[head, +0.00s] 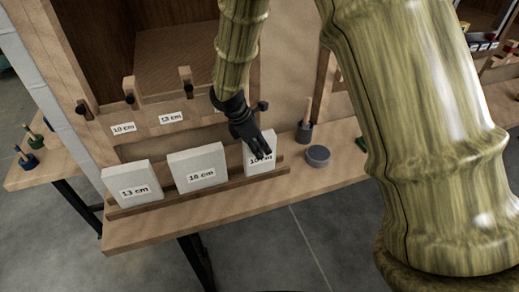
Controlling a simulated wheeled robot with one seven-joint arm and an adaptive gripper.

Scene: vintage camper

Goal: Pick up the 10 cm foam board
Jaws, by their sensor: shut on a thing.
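The white foam board (265,140) marked with what reads as "10 cm" stands at the right end of a wooden rack (230,187) on the bench. Its label is partly covered by my fingers. My gripper (261,152) reaches down over the top of this board and is shut on it. The board looks upright and at the rack; I cannot tell whether it is lifted off it. A foam board labelled "13 cm" (125,180) stands at the left end. A wider one (190,160), its label reading like "16 cm" or "18 cm", stands between them.
A grey round tin (318,155) and a dark pot with a wooden stick (304,130) stand right of the rack. Labelled wooden pegs (130,92) rise behind. The bench front edge (180,235) is close to the rack. My arm hides the right side.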

